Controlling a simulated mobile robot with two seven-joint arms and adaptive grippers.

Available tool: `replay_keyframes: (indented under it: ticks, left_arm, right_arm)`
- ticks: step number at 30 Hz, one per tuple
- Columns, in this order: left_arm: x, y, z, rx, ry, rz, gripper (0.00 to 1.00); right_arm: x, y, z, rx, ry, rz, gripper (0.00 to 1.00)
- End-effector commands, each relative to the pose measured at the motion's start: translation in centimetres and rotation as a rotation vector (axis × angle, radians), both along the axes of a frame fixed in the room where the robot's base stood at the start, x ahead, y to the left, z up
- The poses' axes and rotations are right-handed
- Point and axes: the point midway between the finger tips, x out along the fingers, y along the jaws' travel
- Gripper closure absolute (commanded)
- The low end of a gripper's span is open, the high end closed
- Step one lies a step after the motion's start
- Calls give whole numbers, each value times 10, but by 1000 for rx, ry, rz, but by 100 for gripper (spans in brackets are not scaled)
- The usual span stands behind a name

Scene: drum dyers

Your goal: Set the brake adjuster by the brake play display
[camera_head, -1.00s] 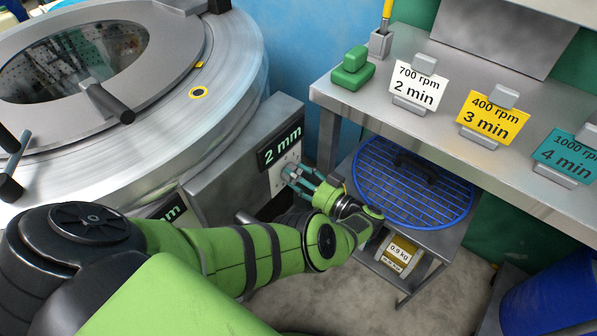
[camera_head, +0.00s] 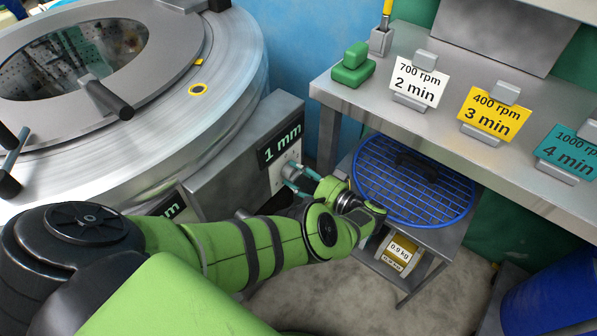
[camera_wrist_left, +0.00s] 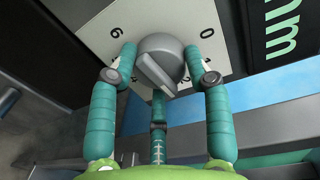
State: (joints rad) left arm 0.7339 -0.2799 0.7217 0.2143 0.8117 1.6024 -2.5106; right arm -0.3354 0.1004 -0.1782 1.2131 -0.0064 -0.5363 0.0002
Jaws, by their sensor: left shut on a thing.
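The brake play display (camera_head: 281,145) reads "1 mm" on the side box of the drum machine. The brake adjuster is a grey round knob with a raised bar (camera_wrist_left: 160,66), on a white dial plate (camera_wrist_left: 205,25) with the figures 6 and 0 visible. My left gripper (camera_wrist_left: 164,72) has its teal fingers closed around the knob. In the head view the left gripper (camera_head: 292,174) reaches the dial plate below the display and hides most of the knob. The display edge (camera_wrist_left: 285,30) also shows in the left wrist view. My right gripper is not in view.
The large drum (camera_head: 150,130) stands at the left. A shelf with signs (camera_head: 415,85) and a green block (camera_head: 352,68) is at the right. A blue round grate (camera_head: 415,205) lies below it, close to my left wrist. A blue barrel (camera_head: 560,295) stands lower right.

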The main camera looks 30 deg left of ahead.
Motion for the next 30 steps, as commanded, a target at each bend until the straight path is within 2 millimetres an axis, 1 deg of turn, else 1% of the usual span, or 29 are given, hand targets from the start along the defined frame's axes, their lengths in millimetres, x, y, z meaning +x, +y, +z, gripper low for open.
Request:
replay_keyframes:
  ticks: [1,14,15,16,30]
  left_arm:
    - [7,5,7,15,-9,-8,83]
    - [7,5,7,15,-4,-9,83]
    - [7,5,7,15,-4,-9,34]
    - [7,5,7,15,-4,-8,28]
    - [3,1,3,7,1,-6,28]
  right_arm:
    - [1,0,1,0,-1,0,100]
    - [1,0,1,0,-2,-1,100]
    - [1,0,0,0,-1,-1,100]
    - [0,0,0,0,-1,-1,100]
    - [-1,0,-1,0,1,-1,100]
